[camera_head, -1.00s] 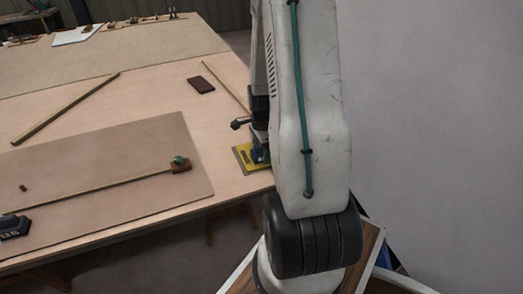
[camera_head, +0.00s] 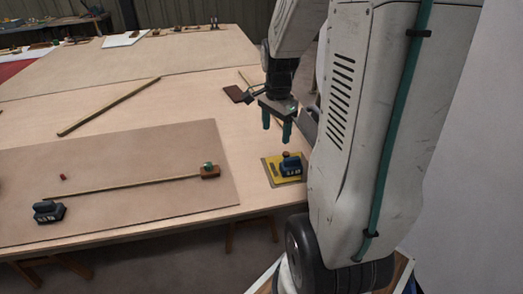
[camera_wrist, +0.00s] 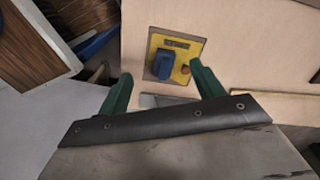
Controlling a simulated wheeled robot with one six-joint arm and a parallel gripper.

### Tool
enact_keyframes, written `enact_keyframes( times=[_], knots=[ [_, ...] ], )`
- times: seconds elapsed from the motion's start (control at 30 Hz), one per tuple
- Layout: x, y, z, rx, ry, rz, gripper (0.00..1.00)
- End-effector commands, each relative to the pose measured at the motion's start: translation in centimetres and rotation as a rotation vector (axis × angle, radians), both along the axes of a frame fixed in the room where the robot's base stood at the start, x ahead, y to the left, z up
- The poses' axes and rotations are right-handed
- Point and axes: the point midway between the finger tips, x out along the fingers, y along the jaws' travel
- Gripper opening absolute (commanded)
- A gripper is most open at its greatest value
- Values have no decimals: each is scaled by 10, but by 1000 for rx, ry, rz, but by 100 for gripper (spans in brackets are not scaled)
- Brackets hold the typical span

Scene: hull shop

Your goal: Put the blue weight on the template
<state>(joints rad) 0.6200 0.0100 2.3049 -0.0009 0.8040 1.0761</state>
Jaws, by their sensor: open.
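The blue weight (camera_head: 291,168) rests on the yellow template (camera_head: 269,172) near the right end of the table. In the wrist view the blue weight (camera_wrist: 164,66) lies within the outline of the yellow template (camera_wrist: 190,43), with some yellow showing around it. My gripper (camera_head: 277,130) is open and empty, raised above and a little behind the template, apart from the weight. In the wrist view its two green fingers (camera_wrist: 160,80) are spread wide with nothing between them.
A second dark weight (camera_head: 48,212) sits on a brown sheet (camera_head: 130,170) at the left. A thin batten (camera_head: 130,187) ends at a small brown block (camera_head: 210,172) on that sheet. Another batten (camera_head: 108,107) and a dark block (camera_head: 236,94) lie farther back.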

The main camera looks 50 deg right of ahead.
Motion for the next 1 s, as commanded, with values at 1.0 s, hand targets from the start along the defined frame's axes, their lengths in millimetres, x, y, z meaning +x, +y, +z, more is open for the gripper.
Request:
enact_keyframes(
  times=[1.0],
  knots=[
    [-137, 229, 115, -103, -57, 1694, 67]
  ],
)
